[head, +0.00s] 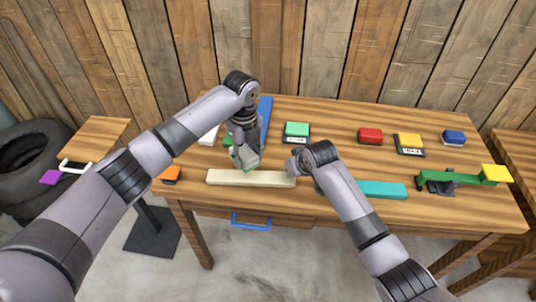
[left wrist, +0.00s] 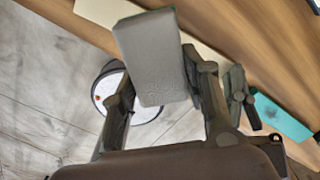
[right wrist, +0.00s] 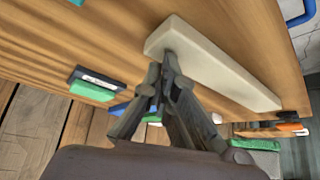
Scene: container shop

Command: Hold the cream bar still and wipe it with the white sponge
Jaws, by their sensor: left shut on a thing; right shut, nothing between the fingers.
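The cream bar (head: 225,178) lies along the front edge of the table; it also shows in the left wrist view (left wrist: 110,13) and right wrist view (right wrist: 215,68). My left gripper (head: 243,150) is shut on a pale grey-white sponge with a green edge (left wrist: 153,55). In the head view the sponge is at the bar's back edge, left of its right end; I cannot tell whether they touch. My right gripper (right wrist: 168,62) is shut and empty, its fingertips at one end of the bar. In the head view it is at the bar's right end, partly hidden by my forearm.
A teal bar (head: 383,190) lies to the right. Behind are green (head: 297,129), red (head: 370,135), yellow (head: 409,140) and blue (head: 453,135) blocks. A green beam (head: 450,180) stands far right. A blue handle (head: 251,222) sticks out below the table's front.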

